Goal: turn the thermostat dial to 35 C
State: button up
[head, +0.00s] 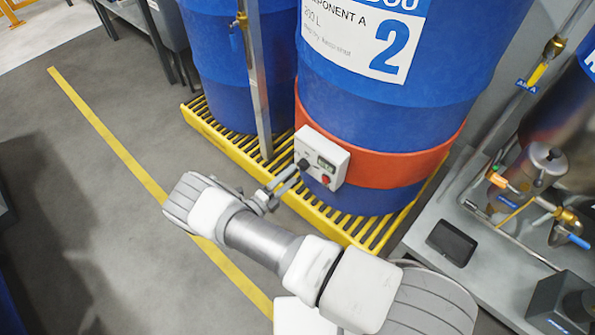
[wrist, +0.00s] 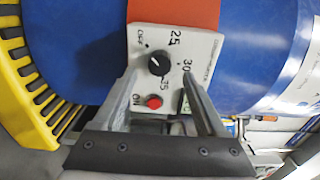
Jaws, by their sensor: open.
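The thermostat is a pale box (head: 334,151) on the orange band of the blue drum marked 2; it also shows in the wrist view (wrist: 205,48). Its round black dial (wrist: 159,62) has the marks OFF, 25, 30 and 35 around it. I cannot make out for sure which mark the dial points to. A red ON button (wrist: 153,101) sits below the dial in the wrist view. My gripper (wrist: 159,73) is open, with one finger on each side of the dial. I cannot tell whether the fingers touch it. In the head view my gripper (head: 291,175) reaches the box's left side.
The drum (head: 405,85) stands on a yellow slatted pallet (head: 375,230), beside a second blue drum (head: 235,65). A metal post (head: 257,90) rises left of the box, close to my gripper. Pipes and valves (head: 540,200) are at the right. Grey floor (head: 100,180) is clear at the left.

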aim_at(301, 167)
jog(key=shift+x, duration=2)
grip_shut()
